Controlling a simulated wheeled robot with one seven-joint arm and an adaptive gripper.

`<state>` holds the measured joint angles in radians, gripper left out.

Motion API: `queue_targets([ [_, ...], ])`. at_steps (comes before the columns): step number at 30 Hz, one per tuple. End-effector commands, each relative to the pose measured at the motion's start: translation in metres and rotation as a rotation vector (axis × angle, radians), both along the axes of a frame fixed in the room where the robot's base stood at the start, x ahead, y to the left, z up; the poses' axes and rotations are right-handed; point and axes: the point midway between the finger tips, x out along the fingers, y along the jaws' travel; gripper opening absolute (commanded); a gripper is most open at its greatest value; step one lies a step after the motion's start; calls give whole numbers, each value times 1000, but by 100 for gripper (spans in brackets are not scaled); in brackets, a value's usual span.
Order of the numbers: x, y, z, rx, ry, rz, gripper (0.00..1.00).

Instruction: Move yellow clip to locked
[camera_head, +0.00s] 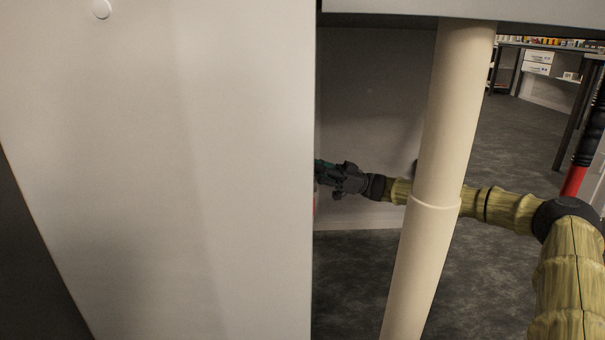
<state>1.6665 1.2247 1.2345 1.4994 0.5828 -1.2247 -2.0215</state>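No yellow clip can be made out in this view. My gripper (336,178) is dark and small in the picture, at the end of my yellowish arm, which reaches in from the right and passes behind a cream pipe. The gripper sits just right of the edge of a large pale panel, and its tip is partly hidden by that edge. Something teal shows at its fingers, and a bit of red shows just below; I cannot tell what either is. Whether the fingers are open or shut is unclear.
The pale panel (200,150) fills the left half. The cream pipe (436,150) stands upright in front of my arm. A grey board (375,100) is behind the gripper. Dark floor (530,140) is open at right, with a white drawer unit (537,62) far back.

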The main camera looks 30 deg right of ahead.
Motion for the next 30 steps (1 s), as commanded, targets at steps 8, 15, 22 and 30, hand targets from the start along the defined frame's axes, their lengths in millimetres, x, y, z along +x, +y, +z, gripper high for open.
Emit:
queue_targets([
  [8, -1, -4, 0, -4, -4, -7, 0],
  [15, 0, -4, 0, -3, -4, -7, 38],
  [22, 1, -1, 0, -3, -4, -3, 41],
  [30, -1, -11, -4, -3, -3, -4, 41],
])
